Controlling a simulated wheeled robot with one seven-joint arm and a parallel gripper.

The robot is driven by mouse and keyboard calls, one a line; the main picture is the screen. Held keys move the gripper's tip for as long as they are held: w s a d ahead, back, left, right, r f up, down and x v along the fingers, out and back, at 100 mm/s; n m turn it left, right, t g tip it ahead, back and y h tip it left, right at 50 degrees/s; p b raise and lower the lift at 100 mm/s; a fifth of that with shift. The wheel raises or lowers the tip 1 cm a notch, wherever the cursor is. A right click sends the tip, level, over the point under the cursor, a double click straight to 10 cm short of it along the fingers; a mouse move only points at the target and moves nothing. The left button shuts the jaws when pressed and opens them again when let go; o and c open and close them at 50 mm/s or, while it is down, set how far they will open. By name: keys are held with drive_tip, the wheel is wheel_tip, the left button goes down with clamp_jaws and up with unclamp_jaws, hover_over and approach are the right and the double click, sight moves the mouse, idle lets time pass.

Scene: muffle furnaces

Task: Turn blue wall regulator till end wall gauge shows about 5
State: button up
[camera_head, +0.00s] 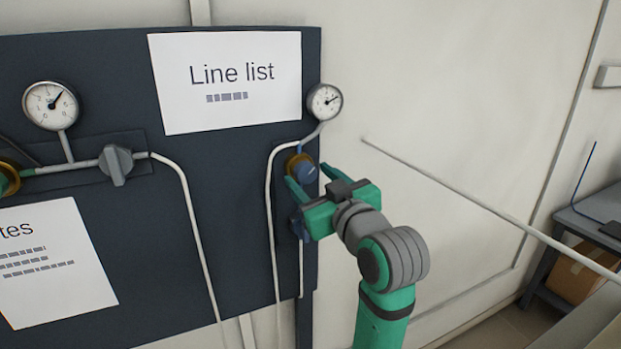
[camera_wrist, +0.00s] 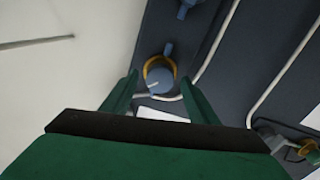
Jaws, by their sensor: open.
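The blue regulator knob (camera_head: 305,172) with a yellow-brass collar sits near the right edge of the dark wall panel (camera_head: 230,200).
A second gauge (camera_head: 50,105) and a grey valve handle (camera_head: 117,164) are at the left of the panel. A "Line list" sheet (camera_head: 226,115) hangs beside the right gauge. Thin pipes run down the panel. A pale rod (camera_head: 480,205) crosses the right side.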

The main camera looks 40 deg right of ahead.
drive_tip(key=shift+w, duration=0.3)
drive_tip(key=c, duration=1)
drive_tip(key=shift+m, duration=1.5)
drive_tip(key=shift+c, duration=0.2)
drive_tip(key=o, duration=1)
drive_tip(key=shift+o, duration=0.2)
drive_tip(key=v, duration=1.1)
